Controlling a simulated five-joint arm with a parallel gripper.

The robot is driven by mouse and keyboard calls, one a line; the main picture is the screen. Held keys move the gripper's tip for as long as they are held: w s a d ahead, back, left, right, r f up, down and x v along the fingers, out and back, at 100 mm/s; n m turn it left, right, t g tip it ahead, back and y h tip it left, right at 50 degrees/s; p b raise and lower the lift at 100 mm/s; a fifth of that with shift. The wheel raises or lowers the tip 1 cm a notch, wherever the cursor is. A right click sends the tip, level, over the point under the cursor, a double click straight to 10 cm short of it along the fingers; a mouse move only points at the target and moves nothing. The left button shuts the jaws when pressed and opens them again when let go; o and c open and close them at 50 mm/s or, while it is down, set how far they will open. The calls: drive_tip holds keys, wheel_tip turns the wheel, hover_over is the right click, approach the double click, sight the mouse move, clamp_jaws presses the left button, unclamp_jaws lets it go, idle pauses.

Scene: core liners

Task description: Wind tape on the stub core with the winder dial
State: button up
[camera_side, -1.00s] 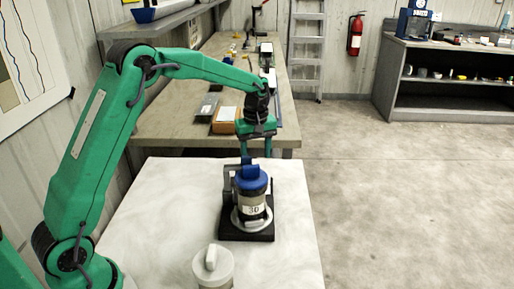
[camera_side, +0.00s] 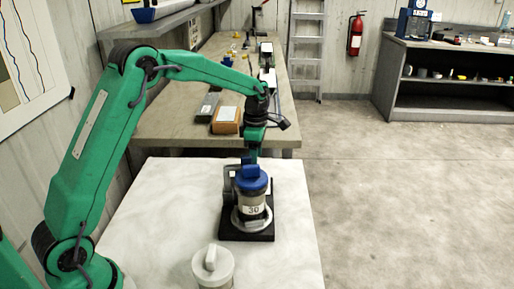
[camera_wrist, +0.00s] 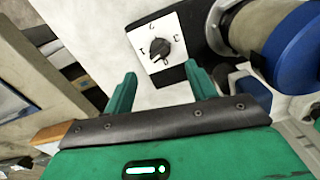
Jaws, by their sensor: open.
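The stub core (camera_side: 253,211), marked 30, stands upright under a blue cap (camera_side: 251,180) on the winder's black base (camera_side: 232,236). In the wrist view the blue cap (camera_wrist: 295,48) and pale core (camera_wrist: 250,28) show at the upper right. The winder dial (camera_wrist: 160,48) is a black knob on a white plate with small marks; its setting is hard to tell. My gripper (camera_wrist: 160,84) is open and empty, with the dial just beyond and between its fingertips. In the side view my gripper (camera_side: 253,152) hangs behind the core, and the dial is hidden.
A pale lidded pot (camera_side: 213,268) stands at the front of the white table (camera_side: 150,215). The table left of the winder is clear. Behind is a bench (camera_side: 170,125) with an orange-brown box (camera_side: 227,120) near my wrist.

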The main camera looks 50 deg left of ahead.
drive_tip(key=n, duration=0.5)
drive_tip(key=shift+f+n, duration=0.25)
drive_tip(key=shift+n, duration=0.05)
drive_tip(key=shift+f, duration=0.1)
drive_tip(key=shift+f, duration=3.8)
drive_tip(key=c, duration=1)
